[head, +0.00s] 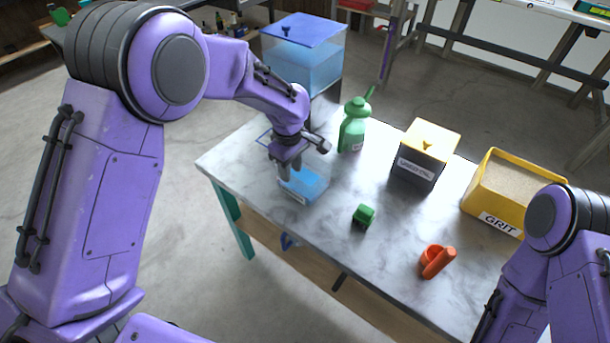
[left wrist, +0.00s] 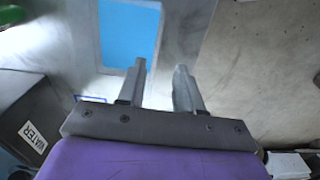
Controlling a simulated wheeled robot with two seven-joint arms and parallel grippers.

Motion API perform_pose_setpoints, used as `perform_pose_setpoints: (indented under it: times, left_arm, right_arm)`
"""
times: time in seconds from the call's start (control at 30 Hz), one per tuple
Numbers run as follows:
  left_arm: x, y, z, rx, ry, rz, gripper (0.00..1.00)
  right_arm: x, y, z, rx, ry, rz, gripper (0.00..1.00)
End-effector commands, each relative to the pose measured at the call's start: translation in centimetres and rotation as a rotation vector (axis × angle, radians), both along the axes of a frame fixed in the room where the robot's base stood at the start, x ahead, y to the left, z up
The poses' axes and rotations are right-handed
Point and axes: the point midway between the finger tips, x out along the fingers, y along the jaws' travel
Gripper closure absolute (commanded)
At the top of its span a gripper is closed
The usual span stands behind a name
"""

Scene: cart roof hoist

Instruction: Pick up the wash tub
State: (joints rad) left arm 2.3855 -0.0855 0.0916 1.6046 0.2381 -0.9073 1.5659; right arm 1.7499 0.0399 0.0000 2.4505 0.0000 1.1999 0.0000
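The wash tub looks to be the clear, low-walled container with a blue patch inside (head: 308,184) at the left end of the marble-topped table. In the left wrist view its blue inside (left wrist: 128,34) shows at the top, left of the fingers. My left gripper (head: 286,172) points down at the tub's left side and hides part of it. In the left wrist view the two fingers (left wrist: 160,78) stand apart with nothing seen held between them. I cannot tell whether a finger touches the tub's wall. My right arm shows at the lower right; its gripper is out of view.
On the table (head: 300,222) stand a green bottle (head: 353,130), a dark box with a yellow lid (head: 423,160), a yellow GRIT bin (head: 490,215), a small green object (head: 363,216) and an orange cup (head: 434,262). A clear blue-lidded tank (head: 303,68) stands behind.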

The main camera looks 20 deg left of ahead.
Motion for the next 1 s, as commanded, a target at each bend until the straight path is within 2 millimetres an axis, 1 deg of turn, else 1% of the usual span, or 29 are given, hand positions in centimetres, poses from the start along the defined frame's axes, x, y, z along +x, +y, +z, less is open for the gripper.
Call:
perform_pose_setpoints:
  times: [0.13,0.23,0.33,0.43,0.6,0.67,0.7,0.73,1.0]
  left_arm:
    - [0.1,0.0,-1.8,0.0,0.002,0.0,0.65]
    - [0.4,-0.1,-3.6,-0.001,0.004,-0.001,0.65]
    - [0.4,-0.2,-5.2,0.0,0.001,-0.003,0.65]
    - [0.5,-0.2,-5.8,0.001,-0.001,-0.004,0.65]
    - [0.5,-0.3,-5.8,0.0,-0.002,-0.004,0.65]
    - [0.5,-0.3,-5.8,0.0,-0.002,-0.004,0.84]
    - [0.5,-0.3,-5.8,0.0,-0.002,-0.004,0.97]
    - [0.5,-0.3,-5.8,0.0,-0.002,-0.004,1.0]
    - [0.5,-0.2,-5.7,0.0,-0.003,-0.004,1.0]
  right_arm:
    - [0.0,0.0,0.8,0.0,0.0,0.0,0.57]
    - [0.0,0.0,1.5,0.0,0.0,0.0,0.57]
    - [0.0,0.0,1.5,-0.001,-0.001,0.0,0.57]
    - [0.0,0.0,1.5,-0.001,-0.001,0.0,0.57]
    - [0.0,0.0,1.5,0.0,0.0,0.0,0.57]
    - [0.0,0.0,1.5,0.0,0.0,0.0,0.57]
    - [0.0,0.0,1.5,0.0,0.0,0.0,0.57]
    - [0.0,0.0,1.5,0.0,0.0,0.0,0.57]
    - [0.0,0.0,1.5,0.0,0.0,0.0,0.57]
